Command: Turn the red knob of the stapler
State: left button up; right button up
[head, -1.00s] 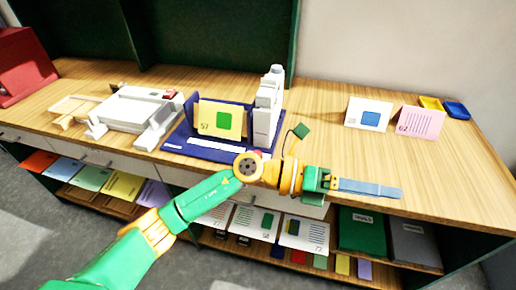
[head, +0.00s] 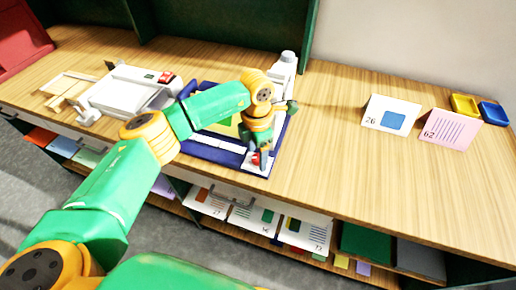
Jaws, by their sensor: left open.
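The stapler (head: 284,75) is a tall white machine on a dark blue mat (head: 228,160), partly hidden behind my left arm. Its red knob (head: 255,159) shows low at the front, close to the mat's front edge. My left gripper (head: 261,160) points down right at the knob, with its grey fingers open. The knob shows beside and between the fingertips; I cannot tell whether they touch it. A yellow card behind my wrist is mostly hidden. My right gripper is not in view.
A white machine with a red part (head: 130,90) stands on the left of the wooden table (head: 330,150). Cards (head: 391,114) and (head: 448,130) stand at the right, near yellow and blue trays (head: 493,112). The table between stapler and cards is clear. Shelves lie below.

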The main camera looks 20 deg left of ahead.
pick_arm(q)
jog(key=shift+w+f, duration=0.2)
jog(key=shift+f, duration=0.2)
jog(key=shift+w+f, duration=0.15)
jog(key=shift+f, duration=0.05)
jog(key=shift+d+r, duration=0.1)
jog(key=c, duration=0.5)
grip_shut()
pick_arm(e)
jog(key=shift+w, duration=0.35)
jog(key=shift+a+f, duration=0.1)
